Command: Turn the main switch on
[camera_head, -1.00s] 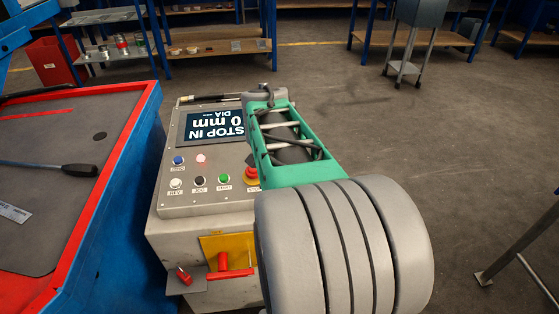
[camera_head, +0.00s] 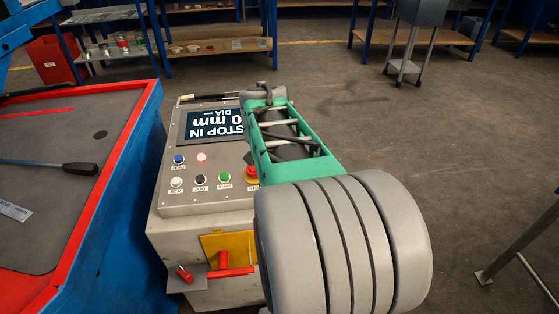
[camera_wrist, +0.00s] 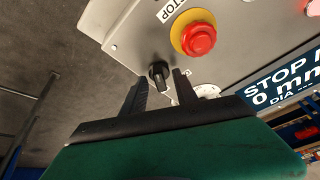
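The main switch (camera_wrist: 158,72) appears in the wrist view as a black rotary knob with a pointer-like grip on the grey control panel (camera_wrist: 130,28). My gripper (camera_wrist: 161,82) is open, with one dark finger on each side of the knob. I cannot tell whether either finger touches it. In the head view my arm hides the knob, and the fingers are not clearly seen. The console (camera_head: 205,235) stands upright below my green forearm part.
A red emergency stop button (camera_wrist: 198,38) on a yellow ring sits close to the knob. The panel also has several small buttons (camera_head: 202,180) and a screen (camera_head: 212,122). A blue and red table (camera_head: 125,165) borders the console on the left.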

